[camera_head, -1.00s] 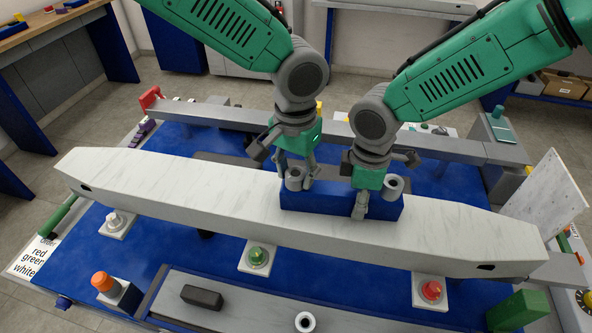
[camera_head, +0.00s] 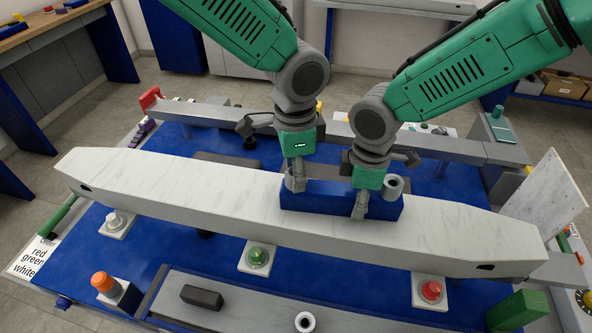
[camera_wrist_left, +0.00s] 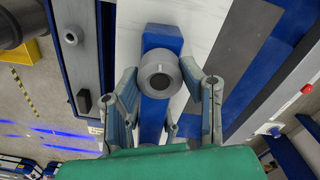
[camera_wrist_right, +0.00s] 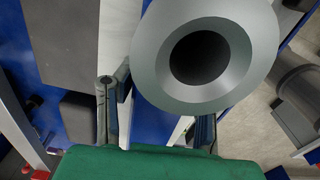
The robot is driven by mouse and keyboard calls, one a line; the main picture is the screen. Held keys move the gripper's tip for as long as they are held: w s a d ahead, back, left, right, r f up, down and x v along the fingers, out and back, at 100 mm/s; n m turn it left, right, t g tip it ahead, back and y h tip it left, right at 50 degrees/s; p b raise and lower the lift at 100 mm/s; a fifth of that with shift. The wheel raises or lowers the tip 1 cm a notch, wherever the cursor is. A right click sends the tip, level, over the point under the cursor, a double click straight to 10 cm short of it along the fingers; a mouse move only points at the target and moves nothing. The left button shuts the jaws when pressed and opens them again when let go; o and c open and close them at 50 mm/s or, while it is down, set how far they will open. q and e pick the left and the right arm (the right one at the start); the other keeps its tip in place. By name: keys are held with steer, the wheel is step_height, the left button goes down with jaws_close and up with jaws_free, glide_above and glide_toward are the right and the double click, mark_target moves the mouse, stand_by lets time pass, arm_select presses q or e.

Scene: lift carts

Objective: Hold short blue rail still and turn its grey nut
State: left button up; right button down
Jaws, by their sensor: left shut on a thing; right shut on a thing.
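The short blue rail (camera_head: 330,204) sits against the long pale beam, with a grey round nut at each end. My left gripper (camera_head: 297,180) is at the left grey nut (camera_head: 291,184), shut on it. In the left wrist view this nut (camera_wrist_left: 157,75) lies between the fingers, over the end of the rail (camera_wrist_left: 160,38). My right gripper (camera_head: 361,203) is shut across the rail's body, just left of the right grey nut (camera_head: 394,186). That nut fills the top of the right wrist view (camera_wrist_right: 255,50) and hides part of the rail and a finger.
The long pale beam (camera_head: 180,190) spans the blue table (camera_head: 180,255). In front stand white (camera_head: 115,220), green (camera_head: 257,257) and red (camera_head: 431,290) buttons. A dark block (camera_head: 201,297) and a loose grey ring (camera_head: 305,321) lie on the front grey bar.

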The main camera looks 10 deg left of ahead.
arm_select(q)
steer(key=shift+a+m, duration=0.25)
steer(key=shift+m, duration=0.35)
arm_select(e)
steer(key=shift+d+f, duration=0.1)
steer(key=shift+d, duration=0.2)
arm_select(q)
steer(key=o, duration=1.2)
steer(key=shift+c, duration=0.2)
steer(key=shift+d, duration=0.15)
arm_select(e)
steer(key=shift+a, duration=0.1)
arm_select(q)
step_height(320, 180, up, 12)
arm_select(e)
steer(key=shift+a, duration=0.15)
